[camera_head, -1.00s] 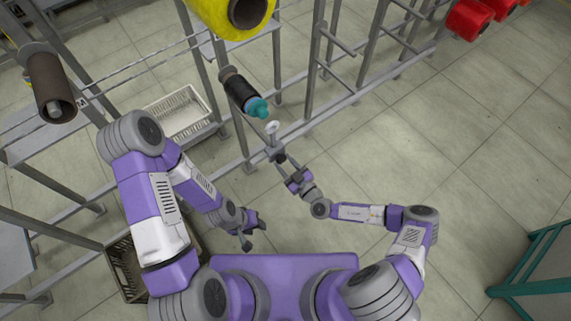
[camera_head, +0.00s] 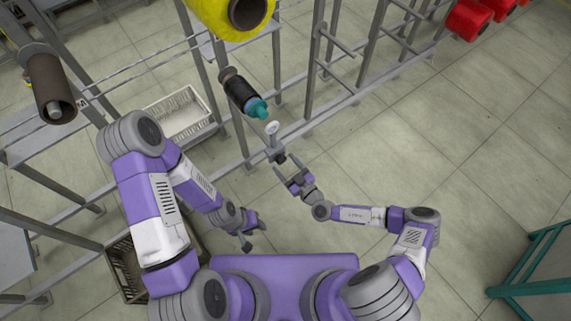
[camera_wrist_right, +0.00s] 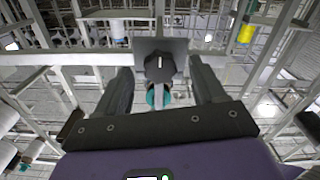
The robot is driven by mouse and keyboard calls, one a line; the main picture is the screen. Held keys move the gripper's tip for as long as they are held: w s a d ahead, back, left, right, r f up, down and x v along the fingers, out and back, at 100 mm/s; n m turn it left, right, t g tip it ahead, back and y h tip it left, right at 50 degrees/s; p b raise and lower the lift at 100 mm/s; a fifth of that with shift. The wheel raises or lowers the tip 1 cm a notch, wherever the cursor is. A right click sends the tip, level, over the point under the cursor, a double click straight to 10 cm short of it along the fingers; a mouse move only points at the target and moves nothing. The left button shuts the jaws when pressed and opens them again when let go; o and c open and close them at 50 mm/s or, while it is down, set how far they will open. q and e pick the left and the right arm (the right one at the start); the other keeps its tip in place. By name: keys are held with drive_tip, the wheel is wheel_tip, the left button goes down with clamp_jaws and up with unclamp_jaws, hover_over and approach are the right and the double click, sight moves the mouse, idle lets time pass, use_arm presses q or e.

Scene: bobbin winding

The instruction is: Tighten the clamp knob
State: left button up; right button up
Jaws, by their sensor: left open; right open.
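The clamp knob (camera_wrist_right: 159,67) is a dark, lobed knob with a white mark, in front of a grey plate (camera_wrist_right: 180,46) in the right wrist view. In the head view the small dark knob (camera_head: 279,158) sits on the rail below a white disc-topped part (camera_head: 272,128). My right gripper (camera_head: 292,178) is open just below the knob there. In the wrist view its two fingers stand on either side of the knob, with gaps visible and nothing gripped. My left gripper (camera_head: 254,235) is open and empty, lower left, away from the knob.
A dark bobbin with a teal end (camera_head: 242,94) is mounted above the knob. A large yellow spool (camera_head: 232,15), a brown spool (camera_head: 50,90) and red spools (camera_head: 468,18) hang on the frame. A white crate (camera_head: 180,114) stands at left.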

drive_tip(key=p+v, duration=0.1)
drive_tip(key=v, duration=0.6)
idle(0.4)
drive_tip(key=s+a+r+n+g+y+p, duration=0.15)
drive_tip(key=s+a+n+g, duration=0.25)
drive_tip(key=s+n+g, duration=0.6)
drive_tip(key=s+a+r+n+g+y+p, duration=0.1)
drive_tip(key=s+a+n+g+y, duration=0.4)
drive_tip(key=n, duration=1)
drive_tip(key=s+d+f+n+g+h+p, duration=0.1)
drive_tip(key=s+d+n+h, duration=0.3)
drive_tip(key=n, duration=0.7)
drive_tip(key=s+d+f+n+g+h, duration=0.1)
drive_tip(key=s+d+n+g+h, duration=0.1)
drive_tip(key=d+n+h, duration=0.7)
drive_tip(key=w+r+n+t+p, duration=0.1)
drive_tip(key=w+r+n+t, duration=0.2)
drive_tip(key=n, duration=1.1)
drive_tip(key=shift+w+d+r+n+t, duration=0.2)
drive_tip(key=shift+w+n+t, duration=0.15)
drive_tip(key=shift+w, duration=0.8)
